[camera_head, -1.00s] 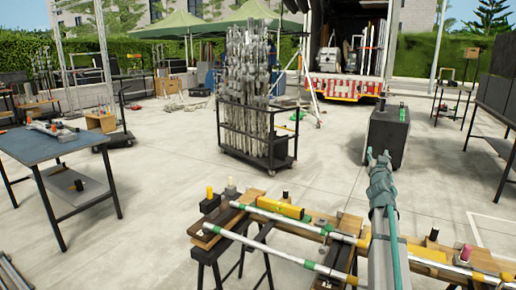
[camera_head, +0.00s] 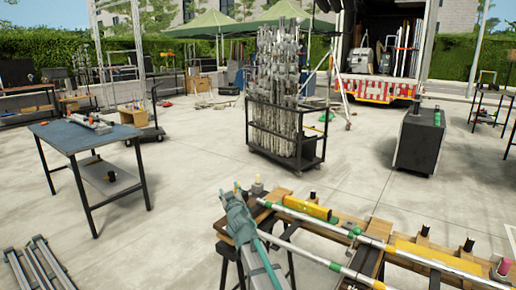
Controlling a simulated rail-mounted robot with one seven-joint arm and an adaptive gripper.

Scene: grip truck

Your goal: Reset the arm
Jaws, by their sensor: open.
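My gripper (camera_head: 238,192) is at the end of my arm, which rises from the bottom of the view. It points away from me, over the left end of a wooden-topped workbench (camera_head: 350,222). Its fingers are open and I see nothing between them. The gripper overlaps the bench's left corner in the picture; I cannot tell how high above it the gripper is. On the bench lie long silver poles with green bands (camera_head: 387,247) and a yellow tool (camera_head: 308,208).
A black cart of metal stands (camera_head: 284,125) is in the middle. A blue-topped table (camera_head: 75,135) is at left, a dark cabinet (camera_head: 420,138) at right. An open truck (camera_head: 377,88) stands behind. Metal poles (camera_head: 40,265) lie at lower left. The floor between is clear.

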